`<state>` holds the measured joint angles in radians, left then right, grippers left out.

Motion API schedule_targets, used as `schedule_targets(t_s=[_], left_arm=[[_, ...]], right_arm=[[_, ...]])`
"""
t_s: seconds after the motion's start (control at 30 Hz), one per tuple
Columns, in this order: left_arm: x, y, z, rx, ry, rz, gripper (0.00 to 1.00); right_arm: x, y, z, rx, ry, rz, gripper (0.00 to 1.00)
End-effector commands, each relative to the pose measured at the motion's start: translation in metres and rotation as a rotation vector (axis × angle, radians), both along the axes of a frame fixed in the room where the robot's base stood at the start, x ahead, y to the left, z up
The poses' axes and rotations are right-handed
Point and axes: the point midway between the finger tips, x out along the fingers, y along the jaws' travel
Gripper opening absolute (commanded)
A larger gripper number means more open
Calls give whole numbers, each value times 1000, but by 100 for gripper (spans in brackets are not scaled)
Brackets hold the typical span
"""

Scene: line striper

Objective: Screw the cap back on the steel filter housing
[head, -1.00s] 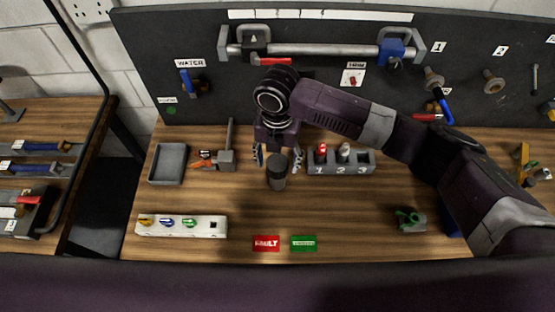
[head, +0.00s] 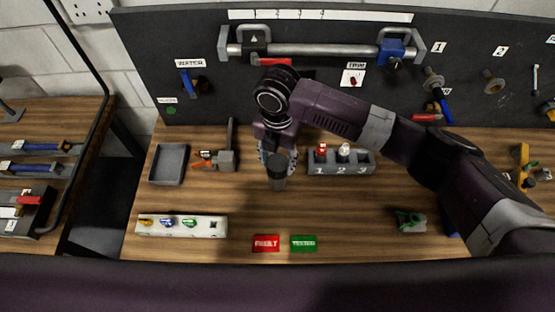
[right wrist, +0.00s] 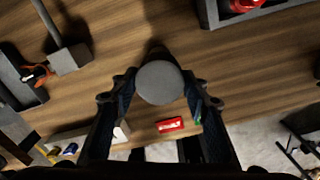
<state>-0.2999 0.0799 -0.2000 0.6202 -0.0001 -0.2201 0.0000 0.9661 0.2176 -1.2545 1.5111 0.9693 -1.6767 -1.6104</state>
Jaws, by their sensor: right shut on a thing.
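The filter housing (head: 277,184) is a dark grey upright cylinder standing on the wooden bench, in the middle of the head view. Its cap (head: 279,162) sits at its top end; how far it is threaded cannot be seen. My right gripper (head: 277,163) comes from above, with its fingers closed in on either side of the cap. In the right wrist view the cap (right wrist: 159,82) shows as a round grey disc between the fingertips. It hides most of the housing below. My left gripper is not in view.
A numbered rack (head: 341,169) with red and white pieces stands close to the right. A grey tray (head: 153,181) and a hammer-like tool (head: 226,160) lie left. A white strip (head: 197,234), a red card (head: 266,243) and a green card (head: 304,243) lie in front.

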Motion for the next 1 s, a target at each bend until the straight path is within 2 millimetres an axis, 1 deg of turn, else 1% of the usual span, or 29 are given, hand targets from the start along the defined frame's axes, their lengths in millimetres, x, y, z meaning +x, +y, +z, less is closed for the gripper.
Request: schedule_targets(t_s=[0.1, 0.2, 0.57, 0.67, 0.8, 0.9, 1.0], left_arm=[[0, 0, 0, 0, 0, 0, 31], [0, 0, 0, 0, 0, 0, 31], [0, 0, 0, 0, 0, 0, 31], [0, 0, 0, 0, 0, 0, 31], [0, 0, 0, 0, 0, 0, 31], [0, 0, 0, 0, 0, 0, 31], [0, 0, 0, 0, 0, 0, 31]], right_arm=[[0, 1, 0, 2, 2, -145, 9], [0, 0, 0, 0, 1, -219, 9], [0, 0, -1, -1, 1, -259, 9], [-1, 1, -1, 1, 3, -359, 9], [-1, 0, -1, 0, 3, -538, 9], [-1, 0, -1, 0, 1, -616, 9], [0, 0, -1, -1, 0, -640, 9]])
